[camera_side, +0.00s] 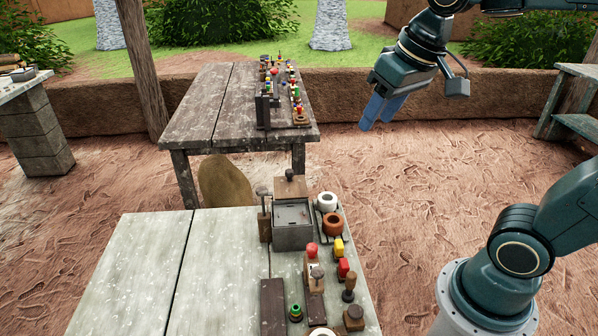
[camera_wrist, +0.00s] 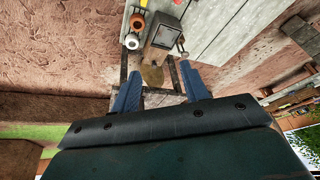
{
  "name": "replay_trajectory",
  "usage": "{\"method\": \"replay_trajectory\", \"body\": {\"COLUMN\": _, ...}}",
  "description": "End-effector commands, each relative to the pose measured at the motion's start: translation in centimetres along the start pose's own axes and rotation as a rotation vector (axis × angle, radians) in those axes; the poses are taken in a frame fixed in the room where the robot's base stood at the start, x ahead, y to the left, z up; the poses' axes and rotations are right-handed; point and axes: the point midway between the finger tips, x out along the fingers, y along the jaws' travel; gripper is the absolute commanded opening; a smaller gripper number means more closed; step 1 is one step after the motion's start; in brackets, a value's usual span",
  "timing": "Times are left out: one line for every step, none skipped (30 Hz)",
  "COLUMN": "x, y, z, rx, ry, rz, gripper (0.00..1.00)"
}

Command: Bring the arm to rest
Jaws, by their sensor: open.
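My gripper (camera_side: 379,112) hangs in the air at the upper right of the side view, over the bare ground to the right of the far table. Its blue fingers point down and hold nothing. In the wrist view my gripper (camera_wrist: 158,80) shows both blue fingers spread apart with a clear gap between them. No object is between or touching the fingers.
A near table (camera_side: 135,270) carries a grey box (camera_side: 293,232), a white ring (camera_side: 327,201), a brown ring (camera_side: 333,223) and several small coloured pieces. A far table (camera_side: 215,105) holds more small pieces. A low mud wall (camera_side: 335,95) runs behind.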

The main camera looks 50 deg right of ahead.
Motion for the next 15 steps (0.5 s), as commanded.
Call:
{"method": "replay_trajectory", "body": {"x": -0.2, "y": 0.0, "z": 1.2, "rx": -0.02, "ry": 0.015, "rz": -0.004, "gripper": 0.45}}
{"method": "replay_trajectory", "body": {"x": -0.3, "y": 0.0, "z": 1.9, "rx": -0.032, "ry": 0.022, "rz": -0.006, "gripper": 0.45}}
{"method": "replay_trajectory", "body": {"x": -0.4, "y": 0.1, "z": 2.8, "rx": -0.047, "ry": 0.032, "rz": -0.009, "gripper": 0.45}}
{"method": "replay_trajectory", "body": {"x": -0.4, "y": 0.1, "z": 3.4, "rx": -0.059, "ry": 0.04, "rz": -0.011, "gripper": 0.45}}
{"method": "replay_trajectory", "body": {"x": -0.4, "y": 0.1, "z": 4.1, "rx": -0.072, "ry": 0.047, "rz": -0.013, "gripper": 0.45}}
{"method": "replay_trajectory", "body": {"x": -0.4, "y": 0.1, "z": 4.9, "rx": -0.086, "ry": 0.057, "rz": -0.015, "gripper": 0.45}}
{"method": "replay_trajectory", "body": {"x": -0.4, "y": 0.1, "z": 5.5, "rx": -0.097, "ry": 0.064, "rz": -0.017, "gripper": 0.45}}
{"method": "replay_trajectory", "body": {"x": -0.3, "y": 0.2, "z": 6.0, "rx": -0.108, "ry": 0.07, "rz": -0.018, "gripper": 0.45}}
{"method": "replay_trajectory", "body": {"x": -0.2, "y": 0.2, "z": 6.7, "rx": -0.12, "ry": 0.077, "rz": -0.02, "gripper": 0.45}}
{"method": "replay_trajectory", "body": {"x": -0.2, "y": 0.2, "z": 7.2, "rx": -0.129, "ry": 0.082, "rz": -0.021, "gripper": 0.45}}
{"method": "replay_trajectory", "body": {"x": -0.1, "y": 0.3, "z": 7.6, "rx": -0.137, "ry": 0.088, "rz": -0.022, "gripper": 0.45}}
{"method": "replay_trajectory", "body": {"x": 0.0, "y": 0.3, "z": 8.0, "rx": -0.147, "ry": 0.094, "rz": -0.023, "gripper": 0.45}}
{"method": "replay_trajectory", "body": {"x": 0.0, "y": 0.3, "z": 8.3, "rx": -0.152, "ry": 0.098, "rz": -0.024, "gripper": 0.45}}
{"method": "replay_trajectory", "body": {"x": 0.1, "y": 0.4, "z": 8.6, "rx": -0.157, "ry": 0.1, "rz": -0.025, "gripper": 0.45}}
{"method": "replay_trajectory", "body": {"x": 0.1, "y": 0.4, "z": 8.9, "rx": -0.162, "ry": 0.104, "rz": -0.025, "gripper": 0.45}}
